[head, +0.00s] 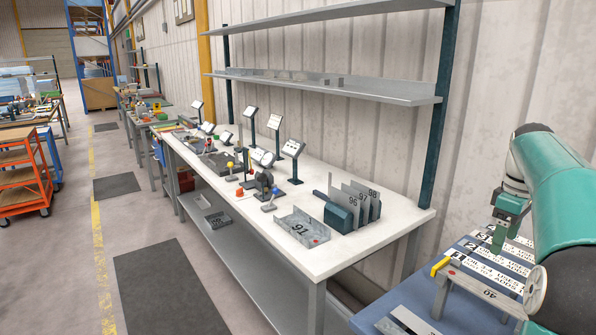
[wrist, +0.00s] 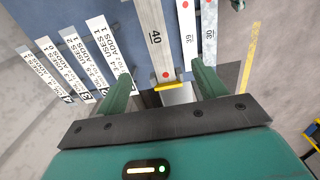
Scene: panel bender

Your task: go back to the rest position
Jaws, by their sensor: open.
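My gripper (wrist: 162,84) is open in the wrist view, with its two green fingers wide apart and nothing between them that I can see held. In the picture the fingers stand either side of the end of a grey strip marked 40 (wrist: 155,42), which has a red dot and a yellow end. I cannot tell how far above the strip they are. In the head view my teal arm reaches in at the right, over the blue table (head: 386,311); part of that table is hidden behind it. The strip 40 also shows there (head: 482,290).
White labelled cards (wrist: 103,40) and strips marked 39 (wrist: 187,30) and 30 (wrist: 208,22) lie near strip 40. A white workbench (head: 365,245) stands along the wall with a grey channel piece (head: 300,228), numbered plates (head: 352,198) and small stands. The aisle floor (head: 215,265) is clear.

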